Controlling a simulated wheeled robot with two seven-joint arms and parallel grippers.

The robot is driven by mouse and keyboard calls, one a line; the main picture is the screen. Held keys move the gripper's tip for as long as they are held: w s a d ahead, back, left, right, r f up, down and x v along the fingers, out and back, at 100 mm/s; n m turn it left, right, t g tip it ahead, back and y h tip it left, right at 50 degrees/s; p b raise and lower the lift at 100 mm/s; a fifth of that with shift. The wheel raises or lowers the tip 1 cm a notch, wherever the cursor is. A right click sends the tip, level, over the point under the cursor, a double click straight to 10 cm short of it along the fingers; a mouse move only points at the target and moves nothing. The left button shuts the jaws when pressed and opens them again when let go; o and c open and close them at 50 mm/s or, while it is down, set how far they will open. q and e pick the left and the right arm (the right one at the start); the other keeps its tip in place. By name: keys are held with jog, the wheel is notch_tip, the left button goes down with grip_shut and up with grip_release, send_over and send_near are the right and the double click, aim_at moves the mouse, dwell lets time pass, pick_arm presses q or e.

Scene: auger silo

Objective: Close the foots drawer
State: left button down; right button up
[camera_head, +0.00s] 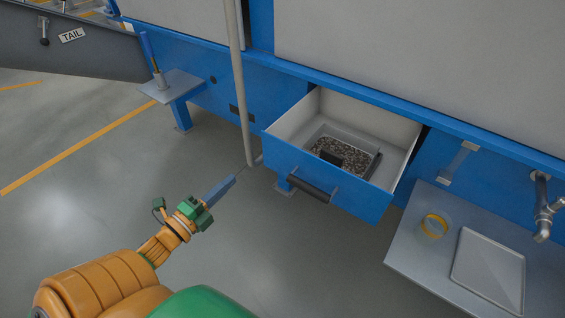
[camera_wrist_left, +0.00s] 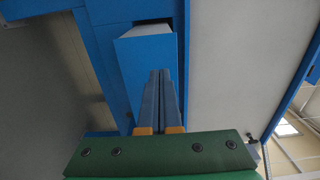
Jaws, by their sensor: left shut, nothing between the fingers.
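The foots drawer (camera_head: 350,196) is pulled out of the blue machine, with a blue front, a dark handle (camera_head: 308,188) and pale inner walls. Inside it sits a grey tray (camera_head: 371,166) holding dark grainy material and a small black block. My left gripper (camera_head: 234,179) is shut and empty, in front and left of the drawer front, apart from the handle. In the left wrist view the shut fingers (camera_wrist_left: 160,74) point toward the blue drawer front (camera_wrist_left: 147,62); the handle is not visible there. My right gripper is not in view.
A grey pipe (camera_head: 240,90) stands upright just beyond my left fingertips. A metal shelf (camera_head: 415,240) at the right holds a yellow ring (camera_head: 434,226) and a flat tray (camera_head: 488,266). A small side shelf (camera_head: 172,84) juts out at left. Floor in front is clear.

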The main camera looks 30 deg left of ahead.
aim_at(269, 144)
pick_arm(q)
jog(key=w, duration=0.4)
jog(key=w+b, duration=0.1)
jog(key=w, duration=0.4)
jog(key=w+d, duration=0.1)
jog(key=w, duration=0.3)
jog(key=shift+w+b, duration=0.3)
jog(key=shift+w, duration=0.1)
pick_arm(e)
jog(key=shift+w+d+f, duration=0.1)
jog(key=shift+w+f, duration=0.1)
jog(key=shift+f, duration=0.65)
